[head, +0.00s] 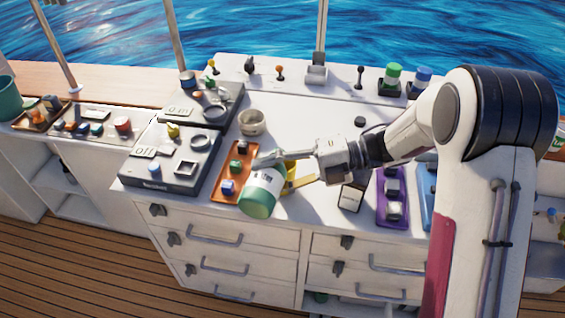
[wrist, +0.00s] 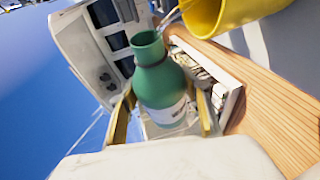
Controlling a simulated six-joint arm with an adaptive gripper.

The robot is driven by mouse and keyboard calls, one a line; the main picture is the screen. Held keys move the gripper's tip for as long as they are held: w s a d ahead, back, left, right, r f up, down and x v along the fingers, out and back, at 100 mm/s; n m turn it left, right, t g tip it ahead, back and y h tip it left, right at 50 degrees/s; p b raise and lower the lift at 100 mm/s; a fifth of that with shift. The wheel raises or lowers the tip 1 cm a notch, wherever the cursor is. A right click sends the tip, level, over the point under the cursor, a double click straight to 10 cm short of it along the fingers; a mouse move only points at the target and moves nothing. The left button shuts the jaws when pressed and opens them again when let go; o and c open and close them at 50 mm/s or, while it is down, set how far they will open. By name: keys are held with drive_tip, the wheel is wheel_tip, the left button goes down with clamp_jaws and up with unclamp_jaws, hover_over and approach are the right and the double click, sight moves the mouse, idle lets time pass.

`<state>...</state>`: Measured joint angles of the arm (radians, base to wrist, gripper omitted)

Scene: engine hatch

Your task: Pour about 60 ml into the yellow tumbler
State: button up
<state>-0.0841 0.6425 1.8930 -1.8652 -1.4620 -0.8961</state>
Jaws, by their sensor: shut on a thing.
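My gripper (head: 283,160) is shut on a green bottle (head: 258,206) with a white label, held tilted above the counter. In the wrist view the bottle (wrist: 160,80) sits between the fingers, with its open mouth close to the yellow tumbler (wrist: 232,12). A thin, clear streak runs between the mouth and the tumbler; it looks like liquid.
An orange tray (head: 222,194) with small blocks lies left of the bottle. A grey-white cup (head: 252,122) stands behind it. Switch boxes (head: 172,178) are farther left. A dark, white-labelled box (head: 351,197) and a purple tray (head: 394,228) lie to the right.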

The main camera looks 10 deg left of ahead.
drive_tip(key=shift+s+f+n+t, duration=0.1)
drive_tip(key=shift+f+n+t, duration=0.2)
drive_tip(key=shift+f+n, duration=0.15)
drive_tip(key=shift+s+a+f+n+t+h, duration=0.1)
drive_tip(key=shift+s+f+n+t+h, duration=0.35)
drive_tip(key=shift+f+n, duration=0.2)
drive_tip(key=shift+f, duration=0.1)
drive_tip(key=shift+w+f+n+t, duration=0.1)
drive_tip(key=shift+f+n+t, duration=0.3)
drive_tip(key=shift+n, duration=0.2)
drive_tip(key=shift+w+f+n, duration=0.15)
drive_tip(key=shift+n, duration=0.25)
idle(2.0)
